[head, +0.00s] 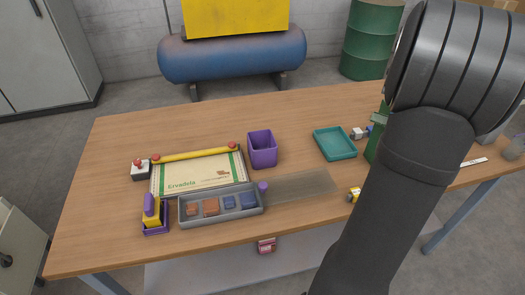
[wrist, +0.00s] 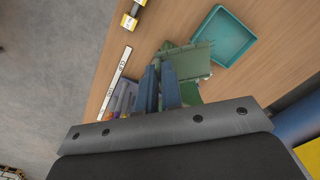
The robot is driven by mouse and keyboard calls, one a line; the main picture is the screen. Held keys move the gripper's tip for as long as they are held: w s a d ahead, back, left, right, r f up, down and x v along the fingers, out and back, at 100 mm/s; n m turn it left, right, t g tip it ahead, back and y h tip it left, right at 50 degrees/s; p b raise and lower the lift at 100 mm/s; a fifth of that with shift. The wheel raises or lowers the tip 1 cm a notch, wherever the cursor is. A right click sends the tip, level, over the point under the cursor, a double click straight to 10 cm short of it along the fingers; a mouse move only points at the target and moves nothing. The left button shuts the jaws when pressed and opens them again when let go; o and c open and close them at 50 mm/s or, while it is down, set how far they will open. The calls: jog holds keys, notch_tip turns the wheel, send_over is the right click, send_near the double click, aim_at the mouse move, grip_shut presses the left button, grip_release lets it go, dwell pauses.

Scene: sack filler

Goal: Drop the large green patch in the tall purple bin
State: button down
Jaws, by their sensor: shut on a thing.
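The tall purple bin (head: 262,150) stands upright and open on the middle of the table, behind the grey tray. My gripper shows in the wrist view (wrist: 160,78), its two blue-grey fingers close together and shut on a thin green piece, which looks like the large green patch (wrist: 188,58). Where the patch ends and the green stand behind it begins is hard to tell. In the head view my arm hides the fingers. The gripper is at the right part of the table, beyond the teal tray and apart from the bin.
A teal tray (head: 335,143) lies between the bin and my arm. A green stand (head: 373,150) is partly behind my arm. A grey tray (head: 221,206) holds several small patches before a printed sack (head: 195,173). A yellow-and-purple stamp (head: 152,212) stands at left. The back of the table is clear.

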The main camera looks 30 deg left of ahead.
jog(key=s+a+f, duration=0.3)
jog(key=s+a, duration=0.1)
jog(key=a, duration=0.7)
jog(key=s+a+f, duration=0.2)
jog(key=s+a, duration=0.2)
jog(key=a, duration=0.6)
jog(key=s+a+f, duration=0.3)
jog(key=s+a, duration=0.1)
jog(key=a, duration=0.7)
jog(key=shift+w+d+f, duration=0.15)
jog(key=shift+f, duration=2.15)
jog(key=c, duration=1.5)
grip_release()
notch_tip(320, 180, up, 18)
jog(key=shift+d+f, duration=0.1)
jog(key=shift+f, duration=0.15)
